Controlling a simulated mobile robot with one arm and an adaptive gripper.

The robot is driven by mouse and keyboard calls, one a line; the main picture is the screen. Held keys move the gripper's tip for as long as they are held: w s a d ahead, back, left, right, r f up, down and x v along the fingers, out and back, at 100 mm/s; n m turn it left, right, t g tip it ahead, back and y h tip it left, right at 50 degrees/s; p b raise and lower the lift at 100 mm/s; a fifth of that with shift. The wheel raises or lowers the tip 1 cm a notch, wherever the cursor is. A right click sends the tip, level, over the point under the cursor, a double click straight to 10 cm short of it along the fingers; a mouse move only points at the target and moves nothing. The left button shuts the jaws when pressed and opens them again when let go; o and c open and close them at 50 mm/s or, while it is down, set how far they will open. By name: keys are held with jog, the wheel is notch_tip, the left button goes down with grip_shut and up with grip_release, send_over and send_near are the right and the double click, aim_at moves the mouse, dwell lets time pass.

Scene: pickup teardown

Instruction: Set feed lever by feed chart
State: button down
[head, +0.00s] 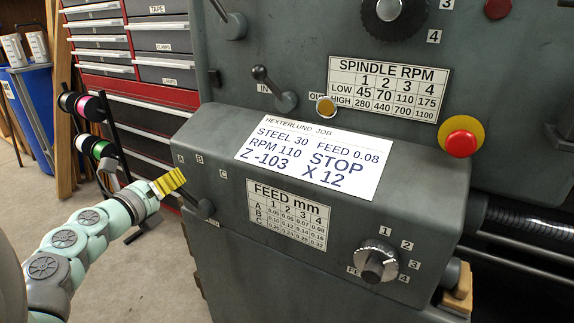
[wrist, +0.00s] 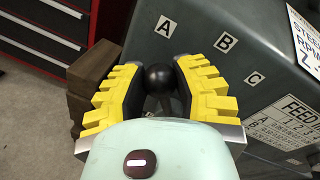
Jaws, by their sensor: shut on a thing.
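My gripper (wrist: 160,85) is shut on the black ball knob (wrist: 159,77) of the feed lever, with yellow ridged fingers on both sides. In the head view my gripper (head: 170,182) is at the left end of the grey feed box, and the lever (head: 205,208) runs up-left toward it. Of the letters A (wrist: 164,27), B (wrist: 226,42) and C (wrist: 255,79), the knob is closest to A. The feed chart (head: 290,213) has rows A to C and columns 1 to 4; 0.08 appears in row A, column 4. The job card (head: 313,158) reads FEED 0.08.
A feed dial (head: 377,263) numbered 1 to 4 is at the box's lower right. Another lever (head: 273,88) stands above, near a spindle chart (head: 388,88). A red stop button (head: 460,143) is at right. Drawers (head: 150,115) and a spool rack (head: 110,135) are behind my arm.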

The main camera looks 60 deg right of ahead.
dwell(0.3)
jog(key=c, duration=0.6)
grip_release()
jog(key=shift+c, duration=0.2)
jog(key=v, duration=1.2)
jog(key=shift+w, duration=0.1)
